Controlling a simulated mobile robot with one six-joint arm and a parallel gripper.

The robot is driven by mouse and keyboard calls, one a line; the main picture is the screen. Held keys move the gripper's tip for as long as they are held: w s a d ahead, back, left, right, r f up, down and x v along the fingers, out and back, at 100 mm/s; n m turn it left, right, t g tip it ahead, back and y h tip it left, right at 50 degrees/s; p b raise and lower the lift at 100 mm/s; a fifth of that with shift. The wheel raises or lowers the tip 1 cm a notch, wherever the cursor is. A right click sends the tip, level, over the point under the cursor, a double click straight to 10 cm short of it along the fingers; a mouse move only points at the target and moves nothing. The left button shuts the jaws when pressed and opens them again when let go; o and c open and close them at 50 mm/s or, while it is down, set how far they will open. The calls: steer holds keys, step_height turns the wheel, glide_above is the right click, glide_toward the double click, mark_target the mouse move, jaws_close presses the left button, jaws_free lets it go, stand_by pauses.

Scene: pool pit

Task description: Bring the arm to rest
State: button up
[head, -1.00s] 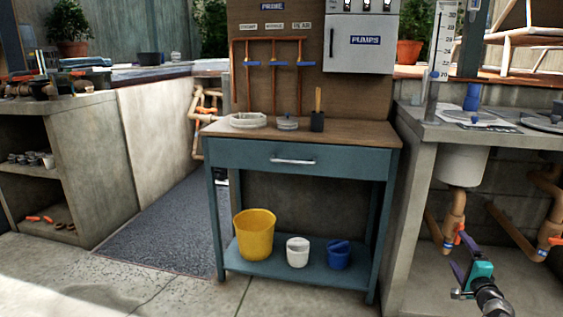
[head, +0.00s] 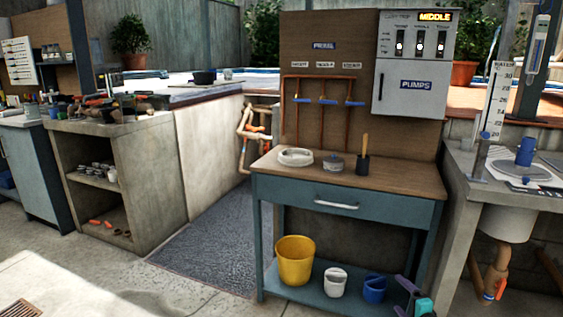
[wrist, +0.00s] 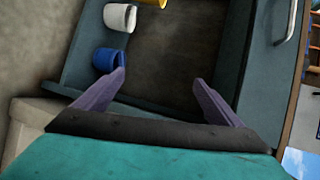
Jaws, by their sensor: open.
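My gripper (wrist: 158,80) is open in the wrist view, its two purple fingers spread with nothing between them. In the head view my gripper (head: 411,290) shows only in part at the bottom edge, in front of the right end of the blue bench's lower shelf. The wrist view looks past the fingers at the bench (wrist: 95,45), with a blue bucket (wrist: 108,60) near the left fingertip; I cannot tell whether they touch. The rest of the arm is out of view.
The blue bench (head: 300,192) has a drawer and carries a dish (head: 295,157) on top. A yellow bucket (head: 295,262) and a white bucket (head: 335,282) stand on its shelf. A concrete counter (head: 500,190) is at right. Floor at lower left is clear.

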steer(key=s+a+f+n+g+y+p, duration=0.2)
steer(key=s+a+n+g+p, duration=0.15)
steer(key=a, duration=0.55)
steer(key=s+a+f+n+g+y+p, duration=0.15)
steer(key=s+a+p, duration=0.3)
steer(key=a, duration=0.55)
steer(key=s+a+f+n+g+y+p, duration=0.1)
steer(key=s+a+n+g+y+p, duration=0.15)
steer(key=a+p, duration=0.45)
steer(key=s+a+f+n+g+h+p, duration=0.25)
steer(key=s+a+g+p, duration=0.2)
steer(key=s, duration=0.75)
steer(key=s+a+f+n+g+h+p, duration=0.1)
steer(key=s+a+n+g+p, duration=0.3)
steer(key=s, duration=0.8)
steer(key=s+d+n+g+h+b, duration=0.1)
steer(key=s+d+g+h, duration=0.3)
steer(key=s+d, duration=0.4)
steer(key=shift+s+n, duration=0.7)
steer(key=shift+s, duration=0.3)
steer(key=shift+d, duration=0.1)
